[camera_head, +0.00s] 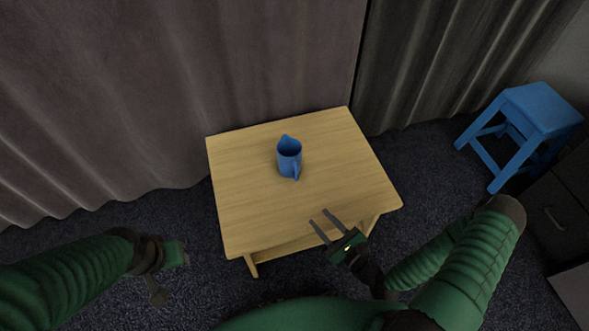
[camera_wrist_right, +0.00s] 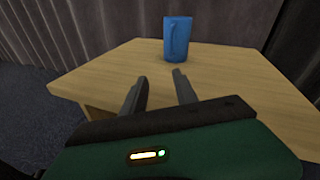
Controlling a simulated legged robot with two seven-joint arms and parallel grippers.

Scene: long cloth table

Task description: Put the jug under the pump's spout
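A blue jug (camera_head: 288,160) stands upright on a light wooden table (camera_head: 245,205), a little behind its middle. Its handle faces toward me in the head view. The jug also shows in the right wrist view (camera_wrist_right: 176,42), beyond the fingertips. My right gripper (camera_head: 318,220) is open and empty at the table's near edge, apart from the jug; its two fingers also show in the right wrist view (camera_wrist_right: 160,80). My left gripper (camera_head: 172,272) is low at the left, off the table, and its fingers are not clear. No pump or spout shows in either view.
A blue stool (camera_head: 540,108) stands on the dark carpet at the right. A dark drawer cabinet (camera_head: 555,215) is at the right edge. Grey curtains (camera_head: 180,80) hang behind the table. The tabletop around the jug is clear.

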